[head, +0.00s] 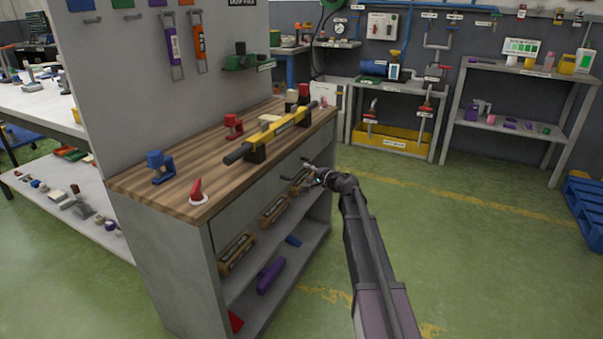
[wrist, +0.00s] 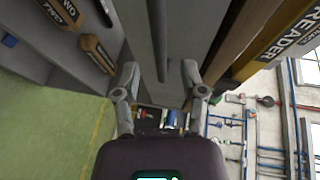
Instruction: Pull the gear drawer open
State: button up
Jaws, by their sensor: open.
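The drawer (head: 250,192) is a wide grey front under the wooden top of the bench, and it looks shut. Its dark bar handle (head: 310,163) shows at the right part of the front. My gripper (head: 315,178) is at the bench's front near this handle, its fingers partly hard to make out. In the wrist view my gripper (wrist: 161,75) is open, one finger on each side of the picture's middle. The dark handle bar (wrist: 158,40) runs between the two fingers, with gaps on both sides. I cannot tell whether either finger touches it.
Wooden label blocks (head: 237,252) sit on the shelf below the drawer. A yellow and black bar tool (head: 270,132), a red lever (head: 197,190) and a blue clamp (head: 160,166) are on the wooden top (head: 140,185).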

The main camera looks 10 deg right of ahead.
aim_at(302, 169)
jog(key=shift+b+x, duration=0.3)
jog(key=shift+x, duration=1.9)
grip_shut()
jog(key=shift+d, duration=0.15)
